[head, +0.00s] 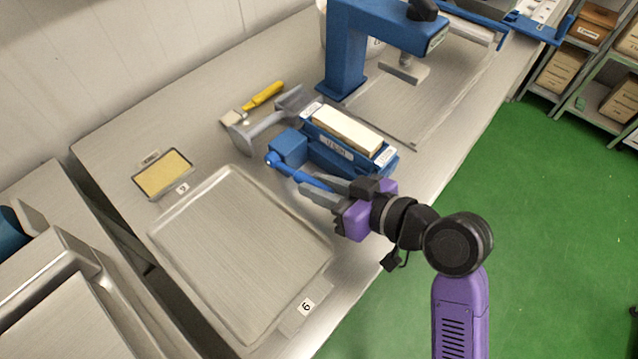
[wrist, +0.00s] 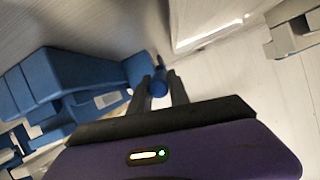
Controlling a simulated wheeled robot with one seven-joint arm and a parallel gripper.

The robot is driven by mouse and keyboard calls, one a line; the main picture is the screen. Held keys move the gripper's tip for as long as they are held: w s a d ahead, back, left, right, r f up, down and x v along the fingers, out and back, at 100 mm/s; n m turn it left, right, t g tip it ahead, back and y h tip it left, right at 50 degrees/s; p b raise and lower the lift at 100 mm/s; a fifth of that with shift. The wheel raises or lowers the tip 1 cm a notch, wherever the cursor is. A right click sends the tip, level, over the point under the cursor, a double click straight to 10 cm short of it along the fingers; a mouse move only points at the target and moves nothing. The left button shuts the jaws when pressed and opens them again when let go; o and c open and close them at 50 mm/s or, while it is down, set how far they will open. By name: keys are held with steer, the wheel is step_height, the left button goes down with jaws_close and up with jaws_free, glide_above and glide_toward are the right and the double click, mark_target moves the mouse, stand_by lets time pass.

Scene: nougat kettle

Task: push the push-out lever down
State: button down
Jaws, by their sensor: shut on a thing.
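The push-out lever (head: 305,178) is a blue bar on the near-left side of the blue mould box (head: 340,153). It runs from a round pivot end by the blue block toward my gripper. My gripper (head: 312,190) is shut on the lever's free end, its grey fingers reaching in from the right. In the wrist view the lever's round blue end (wrist: 158,88) sits between the two dark fingers of my gripper (wrist: 161,82). A long cream block (head: 347,128) lies on top of the mould box. The fingers partly hide the lever's end.
A shallow metal tray (head: 240,255) lies at the near left, close to my gripper. A blue press (head: 345,50) stands behind the mould box. A yellow-handled scraper (head: 262,96) and a small yellow pad (head: 163,175) lie toward the wall.

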stand_by(0.4)
steer(key=shift+s+f+b, duration=0.1)
steer(key=shift+f+b, duration=0.45)
steer(key=shift+b, duration=0.4)
steer(key=y+b, duration=0.1)
steer(key=b, duration=0.2)
steer(key=shift+f+t, duration=0.3)
steer(key=shift+f, duration=0.05)
steer(key=shift+d, duration=0.1)
steer(key=c, duration=1.2)
jaws_free()
steer(key=shift+c, duration=0.2)
steer(key=shift+d+r, duration=0.1)
